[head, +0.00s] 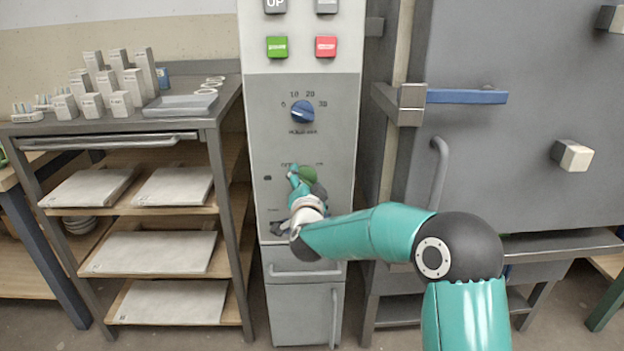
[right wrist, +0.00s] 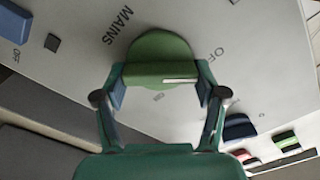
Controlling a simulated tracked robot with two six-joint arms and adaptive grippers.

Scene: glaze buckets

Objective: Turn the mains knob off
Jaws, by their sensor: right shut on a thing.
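The mains knob (right wrist: 160,48) is a round green knob with a raised grip bar, on a pale panel beside the printed word MAINS. A white mark (right wrist: 180,81) shows on the bar, toward its right end in the right wrist view. My right gripper (right wrist: 160,82) is shut on the bar, one finger at each end. In the head view the green knob (head: 308,173) shows low on the grey control panel (head: 262,140), partly hidden by my right gripper (head: 294,175). Small print around the knob is hard to read. My left gripper is not in view.
A blue dial (head: 302,111) sits above, with green (head: 277,47) and red (head: 326,47) buttons higher up. A shelf rack (head: 218,150) with boards and small blocks stands left. A large grey door (head: 530,150) with a blue handle (head: 466,97) is right.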

